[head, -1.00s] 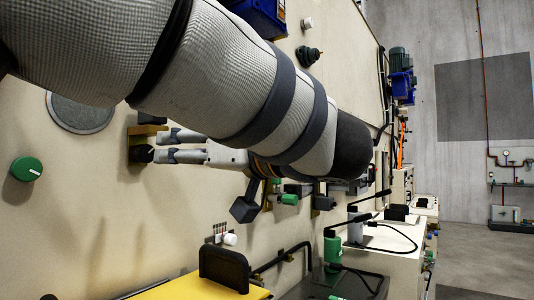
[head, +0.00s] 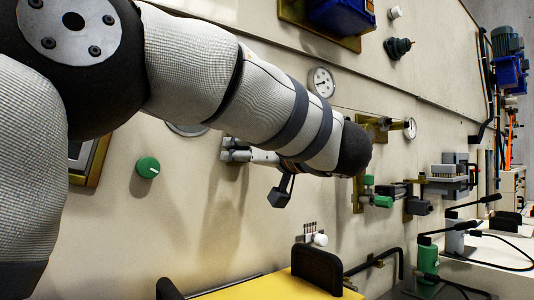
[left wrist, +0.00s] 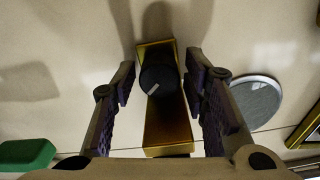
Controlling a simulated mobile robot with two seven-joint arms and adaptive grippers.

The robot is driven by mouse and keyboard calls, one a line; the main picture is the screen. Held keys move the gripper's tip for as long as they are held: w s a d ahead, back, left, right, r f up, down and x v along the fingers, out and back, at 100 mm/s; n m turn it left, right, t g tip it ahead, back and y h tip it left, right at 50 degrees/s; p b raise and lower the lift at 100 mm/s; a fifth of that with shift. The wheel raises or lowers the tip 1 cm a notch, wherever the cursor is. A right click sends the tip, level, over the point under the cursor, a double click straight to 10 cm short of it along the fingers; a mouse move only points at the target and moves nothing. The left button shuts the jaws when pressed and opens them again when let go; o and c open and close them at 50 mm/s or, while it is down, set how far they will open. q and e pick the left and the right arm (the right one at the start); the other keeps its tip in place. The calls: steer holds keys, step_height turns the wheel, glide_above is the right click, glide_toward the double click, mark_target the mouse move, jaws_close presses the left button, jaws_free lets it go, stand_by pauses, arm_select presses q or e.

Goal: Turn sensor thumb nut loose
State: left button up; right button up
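A round black knob (left wrist: 158,78) with a pale mark sits on an upright brass block (left wrist: 168,125) on the cream wall in the left wrist view; it is probably the sensor thumb nut. My left gripper (left wrist: 163,72) is open, with one finger on each side of the knob and visible gaps to both. In the head view my left gripper (head: 230,149) is close to the wall, at the end of my grey-sleeved arm. The knob and block are not clearly visible there. My right gripper is not in view.
A green knob (head: 148,167) is on the wall left of the gripper; a green part (left wrist: 28,154) also shows in the left wrist view. A grey disc (left wrist: 255,102) lies right of the fingers. A gauge (head: 321,82) and brass-mounted fittings (head: 359,190) are farther right. A yellow surface (head: 262,287) is below.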

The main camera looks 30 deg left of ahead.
arm_select(q)
jaws_close()
steer(key=shift+n, duration=0.3)
steer(key=n, duration=0.4)
steer(key=shift+f+n, duration=0.1)
steer(key=shift+n, duration=2.4)
steer(key=shift+o, duration=2.2)
jaws_free()
